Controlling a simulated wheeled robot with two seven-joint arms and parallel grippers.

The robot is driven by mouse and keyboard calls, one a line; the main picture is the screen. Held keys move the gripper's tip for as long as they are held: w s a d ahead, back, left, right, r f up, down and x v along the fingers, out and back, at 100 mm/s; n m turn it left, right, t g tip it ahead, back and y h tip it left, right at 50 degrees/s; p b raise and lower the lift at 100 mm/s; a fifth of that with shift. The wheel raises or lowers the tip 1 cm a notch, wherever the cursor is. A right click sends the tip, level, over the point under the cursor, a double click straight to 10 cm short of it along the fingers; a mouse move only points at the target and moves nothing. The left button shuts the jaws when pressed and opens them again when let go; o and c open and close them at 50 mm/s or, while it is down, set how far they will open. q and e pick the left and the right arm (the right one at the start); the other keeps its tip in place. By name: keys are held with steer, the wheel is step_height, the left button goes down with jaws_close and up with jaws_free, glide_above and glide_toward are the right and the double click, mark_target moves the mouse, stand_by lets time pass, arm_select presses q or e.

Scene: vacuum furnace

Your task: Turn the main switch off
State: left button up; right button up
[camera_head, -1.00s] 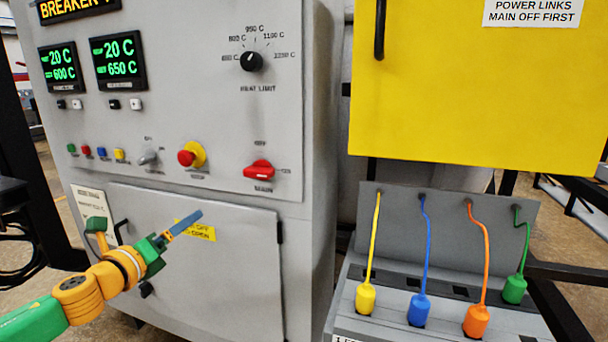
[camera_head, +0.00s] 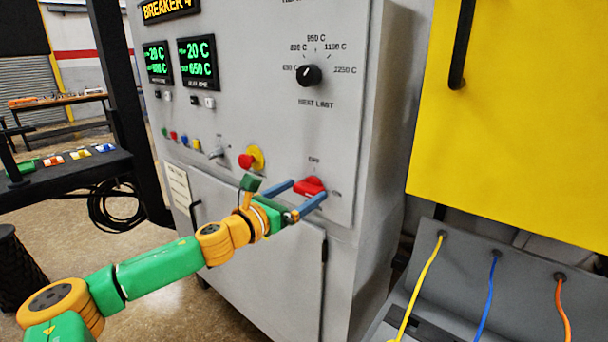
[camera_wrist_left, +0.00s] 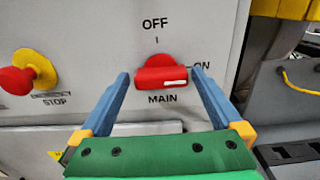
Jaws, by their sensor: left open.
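The red main switch (camera_head: 310,187) is on the grey cabinet's front panel, low and right. In the left wrist view the switch (camera_wrist_left: 162,75) has its bar lying level, with a white mark at its right end by the "ON" label; "OFF" is printed above and "MAIN" below. My left gripper (camera_head: 302,195) is open at the switch. In the left wrist view its blue fingers (camera_wrist_left: 160,80) stand one on each side of the red bar, with small gaps visible. Whether the fingertips touch the panel is unclear. My right gripper is not in view.
A red emergency stop button (camera_head: 246,160) on a yellow collar is left of the switch, also in the left wrist view (camera_wrist_left: 15,80). A heat limit knob (camera_head: 309,76) is above. A yellow door (camera_head: 520,120) and coloured cables stand at right. A table with coloured items (camera_head: 75,165) is at left.

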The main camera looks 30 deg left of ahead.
arm_select(q)
steer(key=shift+w+d+r, duration=0.1)
steer(key=shift+w, duration=0.25)
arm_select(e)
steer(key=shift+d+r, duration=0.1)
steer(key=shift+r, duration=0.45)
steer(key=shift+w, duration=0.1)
arm_select(q)
steer(key=c, duration=1.1)
steer(key=shift+c, duration=0.2)
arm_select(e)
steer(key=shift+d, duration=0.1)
